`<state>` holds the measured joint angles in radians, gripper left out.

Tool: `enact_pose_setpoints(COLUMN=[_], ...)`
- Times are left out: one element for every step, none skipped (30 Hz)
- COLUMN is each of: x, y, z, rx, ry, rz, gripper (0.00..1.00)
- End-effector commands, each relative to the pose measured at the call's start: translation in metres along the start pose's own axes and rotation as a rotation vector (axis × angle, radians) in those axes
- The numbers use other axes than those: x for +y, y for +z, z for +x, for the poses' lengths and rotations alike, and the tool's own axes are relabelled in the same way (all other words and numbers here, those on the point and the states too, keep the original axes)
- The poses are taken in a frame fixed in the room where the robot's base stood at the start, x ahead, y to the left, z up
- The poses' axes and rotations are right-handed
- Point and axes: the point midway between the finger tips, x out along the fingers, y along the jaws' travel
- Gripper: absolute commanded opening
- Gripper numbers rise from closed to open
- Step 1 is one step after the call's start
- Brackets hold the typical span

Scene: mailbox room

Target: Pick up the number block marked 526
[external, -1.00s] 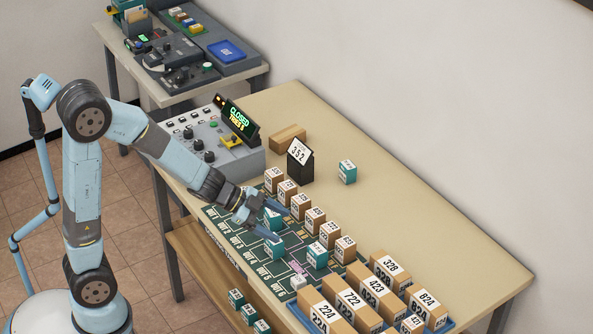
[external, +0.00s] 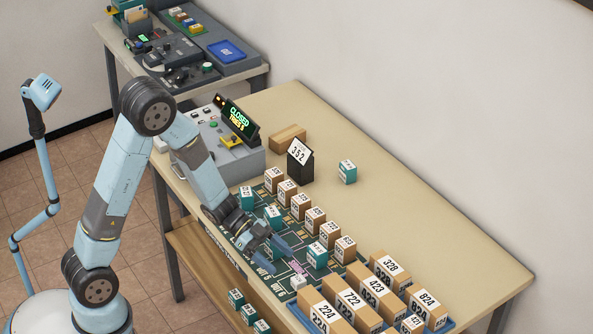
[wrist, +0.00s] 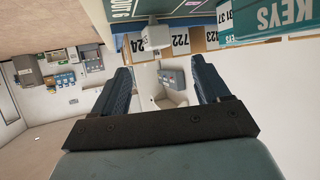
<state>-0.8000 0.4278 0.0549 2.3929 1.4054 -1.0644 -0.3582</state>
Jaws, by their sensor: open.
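I cannot make out 526 on any block; the small labels are too small to read. Teal number blocks stand on the green mat (external: 262,187), including one at the back left (external: 246,197), one in the middle (external: 273,217) and one at the front right (external: 318,253). My gripper (external: 288,256) is open, low over the mat's front side, left of the front-right teal block. In the wrist view its two dark blue fingers (wrist: 163,85) stand apart with nothing held between them. A small pale block (wrist: 155,38) shows beyond them. The gripper hides part of the mat.
A row of small tan blocks (external: 315,219) lines the mat's back. A black stand marked 352 (external: 300,160) and a lone teal block (external: 347,172) stand behind. Bare table lies right.

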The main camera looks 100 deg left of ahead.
Motion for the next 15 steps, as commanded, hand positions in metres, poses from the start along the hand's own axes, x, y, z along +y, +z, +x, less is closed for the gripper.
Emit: enact_pose_setpoints(x=[0.000,0.001,0.001,0.001,0.001,0.001,0.001,0.001,0.001,0.001,0.002,0.003,0.004,0.004,0.005], y=[0.001,0.001,0.000,0.000,0.000,0.000,0.000,0.000,0.001,0.001,0.002,0.003,0.003,0.004,0.004], z=[0.007,0.011,0.014,0.016,0.018,0.019,0.020,0.021,0.024,0.026,0.029,0.034,0.039,0.043,0.049], rx=[-0.001,-0.001,-0.001,-0.001,-0.001,-0.001,-0.001,-0.001,0.000,0.000,-0.001,-0.001,-0.001,-0.001,-0.002], ry=[0.003,0.002,0.002,0.002,0.002,0.001,0.001,0.001,0.001,0.001,0.002,0.003,0.003,0.003,0.003], rz=[0.000,0.000,0.000,0.001,0.001,0.001,0.001,0.001,0.000,0.000,-0.001,-0.001,-0.002,0.000,0.000], gripper=[0.75,0.75,0.75,0.75,0.75,0.75,0.75,0.75,0.75,0.75,0.75,0.75,0.75,0.75,0.75])
